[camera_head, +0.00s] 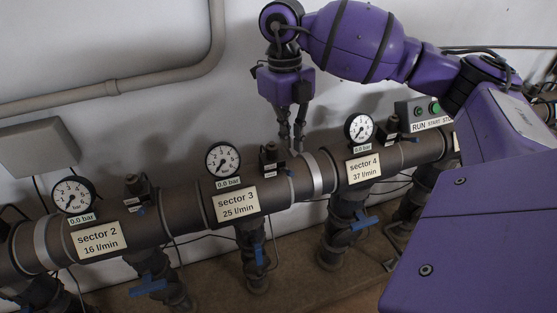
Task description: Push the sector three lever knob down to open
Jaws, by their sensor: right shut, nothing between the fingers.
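The sector 3 label (237,204) is on the brown manifold pipe, below a round gauge (223,160) with a 0.0 bar tag. To the right of the gauge, a small black unit (270,158) with pale tags stands on top of the pipe; whether a lever knob is on it is too small to tell. A blue handle (259,252) is on the valve below sector 3. My right gripper (298,146) points down, shut and empty, just right of the black unit and close above the pipe; contact cannot be told. My left gripper is out of view.
Sector 2 (97,239) is to the left and sector 4 (363,168) to the right, each with a gauge and a blue valve handle below. A RUN/START box (424,112) stands farther right. A grey box (38,146) and conduit are on the wall.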

